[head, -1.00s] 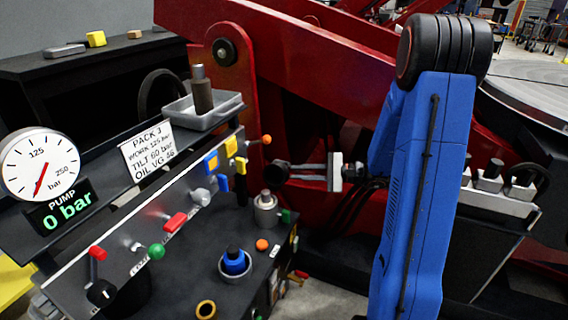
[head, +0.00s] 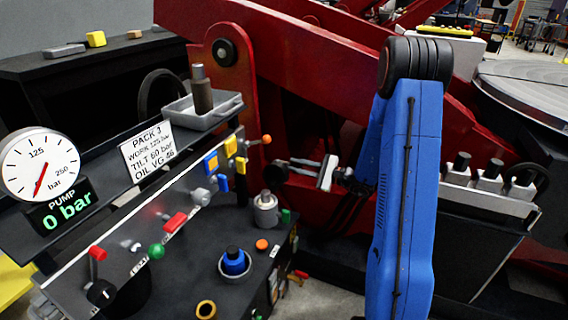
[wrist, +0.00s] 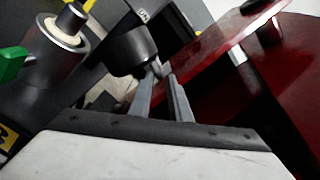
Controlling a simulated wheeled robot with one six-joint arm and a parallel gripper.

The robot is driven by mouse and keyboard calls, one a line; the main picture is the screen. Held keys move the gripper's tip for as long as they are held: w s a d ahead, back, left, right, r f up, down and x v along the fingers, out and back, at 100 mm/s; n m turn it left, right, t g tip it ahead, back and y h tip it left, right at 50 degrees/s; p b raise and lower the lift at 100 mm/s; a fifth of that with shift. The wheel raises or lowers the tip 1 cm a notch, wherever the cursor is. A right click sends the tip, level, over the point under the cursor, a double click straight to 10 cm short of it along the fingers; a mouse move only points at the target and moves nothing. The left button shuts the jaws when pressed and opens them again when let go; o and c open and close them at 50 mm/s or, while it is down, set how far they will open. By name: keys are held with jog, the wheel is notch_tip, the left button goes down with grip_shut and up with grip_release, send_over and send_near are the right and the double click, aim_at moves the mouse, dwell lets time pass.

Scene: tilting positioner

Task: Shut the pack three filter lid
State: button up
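The pack three filter is a silver canister (head: 265,209) on the dark bench of the pack. In the wrist view the canister (wrist: 58,45) is uncovered, with a pale ring and a dark knob on top. A black cup-shaped part, apparently its lid (wrist: 130,48), stands off to one side, raised and tilted. It also shows as a small dark shape in the head view (head: 277,172). My gripper (wrist: 161,76) has its two grey fingers a little apart, with the tips at a short stub by the lid. Whether they clamp it is unclear.
The panel carries a red lever (head: 98,254), a pressure gauge (head: 40,166) reading zero and several valves. A blue-capped fitting (head: 234,261) stands on the bench. The red tilting frame (head: 300,60) rises close behind my gripper. A grey tray (head: 190,112) sits above.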

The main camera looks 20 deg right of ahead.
aim_at(279, 172)
jog(key=shift+x, duration=2.75)
grip_shut()
